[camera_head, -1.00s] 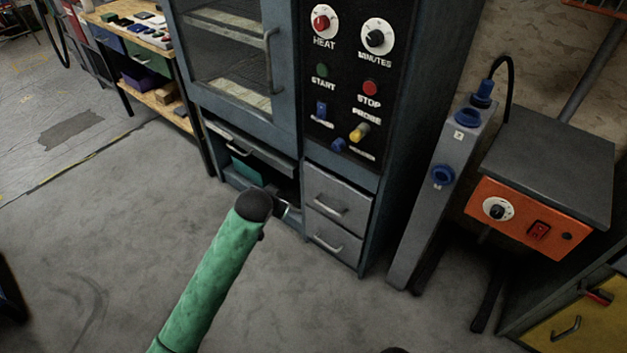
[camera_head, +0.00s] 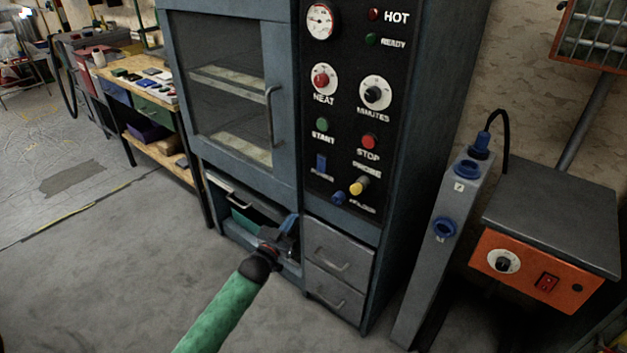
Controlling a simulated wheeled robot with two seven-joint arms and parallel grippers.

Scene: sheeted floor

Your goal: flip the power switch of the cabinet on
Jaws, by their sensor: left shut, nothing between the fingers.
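The cabinet (camera_head: 384,215) is a tall blue-grey unit with a glass door on its left and a black control panel (camera_head: 345,120) on its right. The power switch (camera_head: 321,166) is a small blue rocker at the panel's lower left, under the green start button. Its label is blurred, and I cannot tell its position. My left arm comes up from the bottom in a green sleeve. My left gripper (camera_head: 289,226) is shut and empty, below and left of the switch and apart from it, in front of the open lower compartment. My right gripper is not in view.
A yellow-tipped probe knob (camera_head: 358,187) and a blue knob (camera_head: 338,198) sit just below right of the switch. The door handle (camera_head: 272,120) sticks out left of the panel. Drawers (camera_head: 338,256) lie below. A grey post (camera_head: 440,245) and orange box (camera_head: 528,275) stand right.

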